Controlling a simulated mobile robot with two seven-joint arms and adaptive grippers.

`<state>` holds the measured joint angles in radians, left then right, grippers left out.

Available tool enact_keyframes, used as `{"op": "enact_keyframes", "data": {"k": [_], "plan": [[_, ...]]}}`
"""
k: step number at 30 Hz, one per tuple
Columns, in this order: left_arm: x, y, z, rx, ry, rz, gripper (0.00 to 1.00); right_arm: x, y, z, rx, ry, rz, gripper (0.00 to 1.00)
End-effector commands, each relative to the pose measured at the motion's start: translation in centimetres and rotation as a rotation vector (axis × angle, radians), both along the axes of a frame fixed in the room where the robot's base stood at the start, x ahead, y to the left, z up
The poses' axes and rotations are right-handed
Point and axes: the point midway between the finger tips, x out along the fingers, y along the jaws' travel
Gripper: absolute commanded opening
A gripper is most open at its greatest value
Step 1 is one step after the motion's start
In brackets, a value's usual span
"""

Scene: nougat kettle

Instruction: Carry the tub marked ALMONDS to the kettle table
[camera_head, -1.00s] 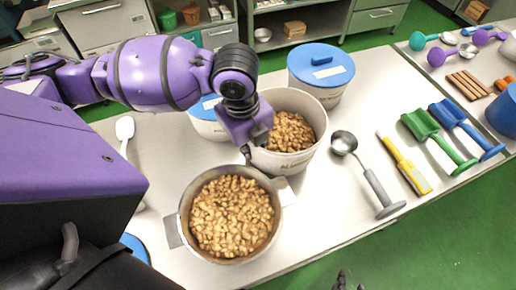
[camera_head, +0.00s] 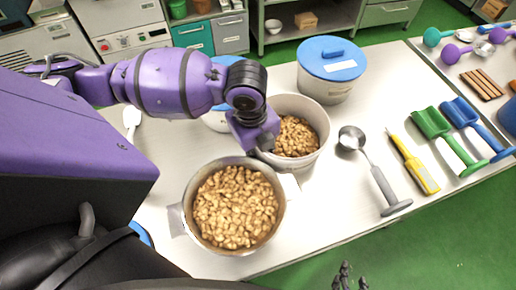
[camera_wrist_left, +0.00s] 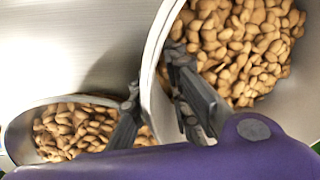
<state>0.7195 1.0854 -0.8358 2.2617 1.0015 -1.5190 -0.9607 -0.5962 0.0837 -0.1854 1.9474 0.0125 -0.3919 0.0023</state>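A white tub (camera_head: 318,151) of brown nuts stands open on the white table, beside a round metal pan (camera_head: 192,226) heaped with similar nuts. I cannot read any marking on the tub now. My left gripper (camera_head: 262,147) is low at the tub's near-left rim. In the left wrist view its fingers (camera_wrist_left: 155,92) are spread on either side of the tub wall (camera_wrist_left: 152,72), one inside over the nuts and one outside. Whether they touch the wall is unclear. Dark fingers of my right gripper (camera_head: 347,277) show at the bottom edge, away from the table. No kettle is identifiable.
A blue-lidded tub (camera_head: 326,88) stands behind. Another tub is partly hidden by my left arm. To the right lie a metal scoop (camera_head: 377,178), a yellow tool (camera_head: 414,165), a green scoop (camera_head: 443,138) and a blue scoop (camera_head: 475,125). Green floor (camera_head: 430,235) is clear in front.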

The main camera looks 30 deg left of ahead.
Motion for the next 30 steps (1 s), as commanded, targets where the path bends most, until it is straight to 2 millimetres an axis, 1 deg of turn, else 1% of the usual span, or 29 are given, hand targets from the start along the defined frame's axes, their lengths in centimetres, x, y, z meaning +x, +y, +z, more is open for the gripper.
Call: {"op": "enact_keyframes", "data": {"k": [10,14,17,24,27,30], "plan": [[0.0,0.0,0.1,0.0,0.0,0.0,0.27,-0.9,-0.3,-0.3,-0.004,0.015,-0.002,0.4],[0.1,0.0,1.0,0.0,-0.004,0.0,0.27,-0.8,-0.4,-0.1,-0.007,0.012,0.002,0.4],[0.0,0.2,2.7,0.001,-0.006,-0.002,0.27,-0.5,-0.4,0.1,-0.009,0.006,0.005,0.4],[-0.4,0.4,8.0,0.0,-0.009,-0.002,0.27,0.5,-0.2,1.0,-0.004,-0.014,0.008,0.4],[-0.6,0.5,9.8,0.001,-0.006,0.0,0.27,0.7,-0.1,1.2,-0.003,-0.018,0.009,0.4],[-0.7,0.5,11.2,-0.001,-0.004,0.0,0.27,0.8,0.0,1.3,-0.001,-0.018,0.009,0.4]]}}
